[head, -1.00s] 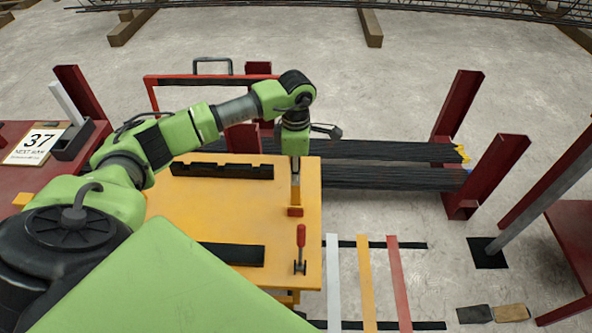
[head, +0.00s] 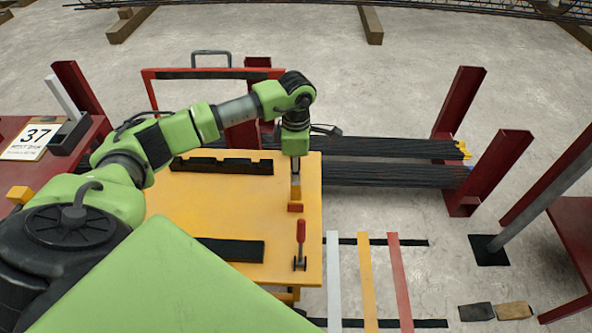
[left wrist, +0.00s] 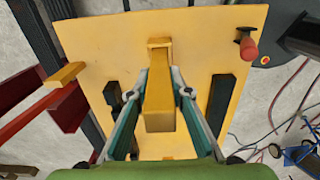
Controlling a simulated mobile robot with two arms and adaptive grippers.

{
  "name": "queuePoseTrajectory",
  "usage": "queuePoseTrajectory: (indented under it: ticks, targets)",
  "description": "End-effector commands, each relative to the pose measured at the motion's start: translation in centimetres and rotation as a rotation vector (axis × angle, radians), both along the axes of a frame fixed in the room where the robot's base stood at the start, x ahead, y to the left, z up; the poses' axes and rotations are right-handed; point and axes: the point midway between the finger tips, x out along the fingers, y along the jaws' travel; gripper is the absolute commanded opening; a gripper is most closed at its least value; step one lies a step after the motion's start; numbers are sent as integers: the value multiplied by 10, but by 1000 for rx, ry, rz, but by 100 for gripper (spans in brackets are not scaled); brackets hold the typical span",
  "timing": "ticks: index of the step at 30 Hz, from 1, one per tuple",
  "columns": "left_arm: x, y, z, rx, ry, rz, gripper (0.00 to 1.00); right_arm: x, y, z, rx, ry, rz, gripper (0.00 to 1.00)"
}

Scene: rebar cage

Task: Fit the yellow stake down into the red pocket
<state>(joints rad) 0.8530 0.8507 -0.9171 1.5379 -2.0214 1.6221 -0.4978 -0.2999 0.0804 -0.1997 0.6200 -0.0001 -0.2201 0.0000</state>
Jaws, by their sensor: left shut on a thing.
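The yellow stake (head: 295,192) stands roughly upright in my left gripper (head: 295,176), above the right part of the yellow table. The red pocket (head: 295,208) is a small red block just below the stake's lower end in the head view. I cannot tell whether the stake's tip is inside it or just above or behind it. In the left wrist view the two fingers of my left gripper (left wrist: 160,88) are closed on both sides of the stake (left wrist: 159,118). The red pocket cannot be made out there. My right gripper is not in view.
A red-handled clamp (head: 300,240) stands on the table (head: 215,220) near the pocket. Black notched bars (head: 221,166) lie on the table. Dark rebar bundles (head: 390,176) and red posts (head: 490,170) are to the right. Coloured strips (head: 367,280) lie beside the table.

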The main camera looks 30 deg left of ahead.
Motion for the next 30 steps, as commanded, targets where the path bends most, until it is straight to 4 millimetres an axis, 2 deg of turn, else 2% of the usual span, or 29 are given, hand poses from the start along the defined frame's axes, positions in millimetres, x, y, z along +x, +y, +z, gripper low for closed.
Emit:
queuePoseTrajectory:
  ticks: [24, 25, 26, 27, 30]
  targets:
    - [1, 0, -20, 0, -2, 0, 0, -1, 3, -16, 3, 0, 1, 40]
    - [1, 0, -19, -1, -3, 0, 27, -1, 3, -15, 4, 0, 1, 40]
    - [1, 0, -19, -1, -3, 0, 35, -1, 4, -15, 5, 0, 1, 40]
    - [1, 0, -19, 0, -2, 0, 39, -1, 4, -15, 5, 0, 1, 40]
    - [1, 0, -19, 0, -1, 0, 39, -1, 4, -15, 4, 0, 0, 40]
